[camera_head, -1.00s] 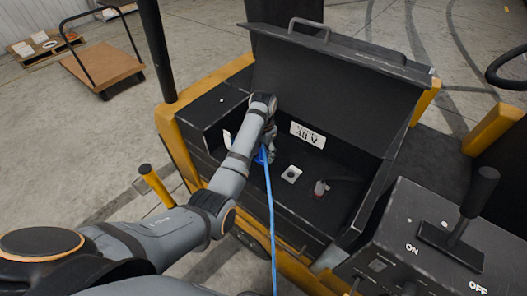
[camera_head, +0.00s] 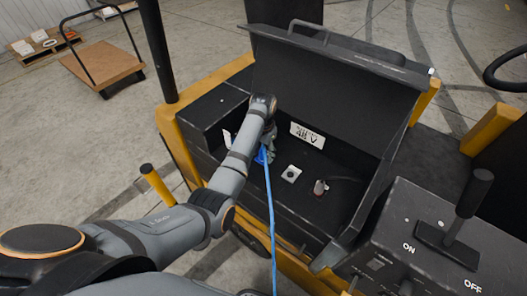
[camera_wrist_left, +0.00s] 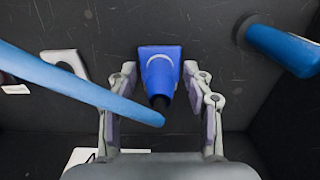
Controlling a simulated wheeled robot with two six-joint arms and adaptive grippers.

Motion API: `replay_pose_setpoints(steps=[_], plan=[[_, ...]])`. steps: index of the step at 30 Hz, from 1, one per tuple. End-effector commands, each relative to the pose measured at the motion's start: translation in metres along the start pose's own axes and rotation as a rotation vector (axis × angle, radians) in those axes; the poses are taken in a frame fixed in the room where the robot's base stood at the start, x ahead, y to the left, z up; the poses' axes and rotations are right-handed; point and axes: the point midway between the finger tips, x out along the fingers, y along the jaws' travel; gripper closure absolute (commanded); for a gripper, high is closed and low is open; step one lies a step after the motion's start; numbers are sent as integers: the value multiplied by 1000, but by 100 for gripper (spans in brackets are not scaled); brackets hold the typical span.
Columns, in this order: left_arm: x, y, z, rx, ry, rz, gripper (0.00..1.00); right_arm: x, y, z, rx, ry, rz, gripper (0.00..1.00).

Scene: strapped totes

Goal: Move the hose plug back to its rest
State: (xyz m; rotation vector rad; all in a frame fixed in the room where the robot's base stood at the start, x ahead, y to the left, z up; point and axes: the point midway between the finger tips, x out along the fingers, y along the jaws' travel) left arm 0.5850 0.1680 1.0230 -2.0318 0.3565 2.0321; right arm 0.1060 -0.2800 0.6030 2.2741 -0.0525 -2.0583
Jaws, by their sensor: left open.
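The blue hose plug (camera_wrist_left: 160,74) sits in front of a grey plate or holder in the left wrist view, its black end toward me. Whether it is fully seated I cannot tell. My left gripper (camera_wrist_left: 160,98) is open, with one finger on each side of the plug and visible gaps between. In the head view the gripper (camera_head: 267,154) is down inside the open black compartment, and a bit of blue (camera_head: 261,158) shows beside it. The light-blue hose (camera_head: 270,205) runs from there down over the front edge. My right gripper is not in view.
The compartment's raised lid (camera_head: 335,85) stands behind the arm. A white 48 V label (camera_head: 307,134), a small grey square fitting (camera_head: 291,174) and a small reddish piece (camera_head: 320,187) are inside. Another blue cylinder (camera_wrist_left: 283,47) is at right in the wrist view. A control panel (camera_head: 425,235) stands at right.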

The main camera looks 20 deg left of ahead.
Motion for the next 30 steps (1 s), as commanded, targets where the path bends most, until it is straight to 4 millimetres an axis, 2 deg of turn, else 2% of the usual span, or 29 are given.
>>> replay_pose_setpoints(steps=[10, 21, 30], plan=[[0, 0, 0, 0, 1, 0, 49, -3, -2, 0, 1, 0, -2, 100], [0, 0, 0, 0, 0, 0, 99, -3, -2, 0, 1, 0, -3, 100], [-1, 0, 0, 0, 1, 0, 100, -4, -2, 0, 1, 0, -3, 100]])
